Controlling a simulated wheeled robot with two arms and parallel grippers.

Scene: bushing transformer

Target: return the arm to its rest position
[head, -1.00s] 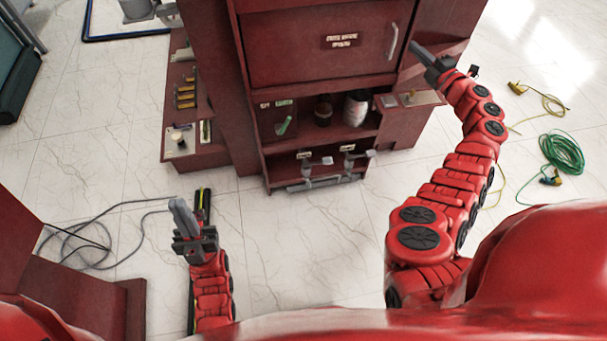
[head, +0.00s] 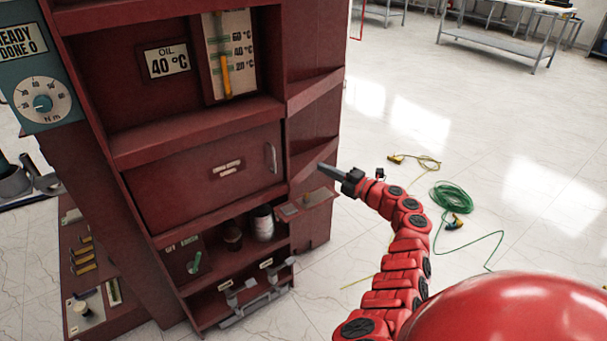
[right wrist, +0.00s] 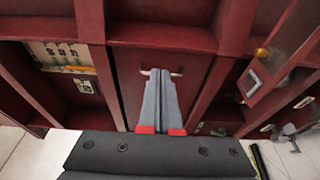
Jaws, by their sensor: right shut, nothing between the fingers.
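My right arm (head: 405,255) is red and segmented and reaches up and forward from the lower right in the head view. Its gripper (head: 330,172) is shut and empty, beside the right side of the dark red cabinet (head: 140,150). In the right wrist view the two grey fingers (right wrist: 160,100) lie together, in line with the cabinet's closed door (right wrist: 130,75) and its handle. I cannot tell whether the fingertips touch the cabinet. My left gripper is outside both current views.
The cabinet has an oil gauge panel (head: 228,55), a teal dial (head: 42,102) and an open lower shelf with a pale can (head: 263,222). A green coiled cable (head: 452,197) and a yellow cable (head: 425,161) lie on the floor to the right. Workbenches (head: 500,45) stand far back.

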